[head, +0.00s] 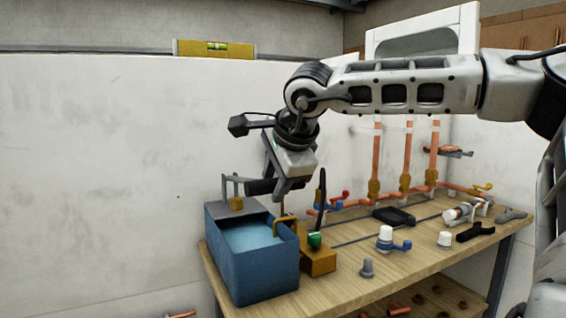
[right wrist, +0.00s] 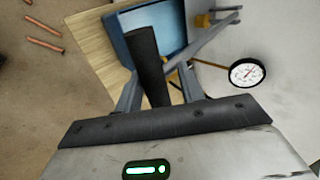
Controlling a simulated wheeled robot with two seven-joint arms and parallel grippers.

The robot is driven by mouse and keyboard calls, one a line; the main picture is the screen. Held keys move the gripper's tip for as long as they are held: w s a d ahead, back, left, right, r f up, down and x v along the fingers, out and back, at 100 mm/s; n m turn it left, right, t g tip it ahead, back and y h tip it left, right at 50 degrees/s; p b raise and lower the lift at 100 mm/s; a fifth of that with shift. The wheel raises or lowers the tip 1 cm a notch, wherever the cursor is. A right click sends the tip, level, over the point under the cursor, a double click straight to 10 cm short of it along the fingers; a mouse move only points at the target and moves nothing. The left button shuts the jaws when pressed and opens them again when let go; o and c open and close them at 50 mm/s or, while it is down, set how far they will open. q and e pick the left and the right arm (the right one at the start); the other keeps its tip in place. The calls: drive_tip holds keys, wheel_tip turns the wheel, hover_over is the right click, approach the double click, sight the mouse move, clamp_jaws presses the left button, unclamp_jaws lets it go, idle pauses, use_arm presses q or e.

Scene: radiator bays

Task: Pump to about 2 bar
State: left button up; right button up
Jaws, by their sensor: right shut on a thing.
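The test pump has an open blue tank (head: 250,265) with water in it, at the left end of the bench. My right gripper (head: 276,190) is above the tank, shut on the dark pump handle (head: 261,187). In the right wrist view the handle (right wrist: 147,62) lies between the fingers (right wrist: 160,88). The round white pressure gauge (right wrist: 247,72) shows in the right wrist view; its numbers are too small to read. A brass block (head: 318,262) with a green knob (head: 315,240) stands beside the tank. My left gripper is out of view.
The wooden bench (head: 350,262) holds a white-topped valve with a blue lever (head: 387,240), a grey fitting (head: 367,268), a black wrench (head: 475,232) and a black tray (head: 393,216). Copper pipes (head: 406,160) rise at the back. A yellow level (head: 215,48) lies on the wall's top.

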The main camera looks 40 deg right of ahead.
drive_tip(key=shift+s+f+b, duration=0.15)
drive_tip(key=shift+f+b, duration=0.8)
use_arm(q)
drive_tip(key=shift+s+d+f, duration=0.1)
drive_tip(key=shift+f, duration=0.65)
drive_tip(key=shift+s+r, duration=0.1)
use_arm(e)
drive_tip(key=shift+t, duration=0.3)
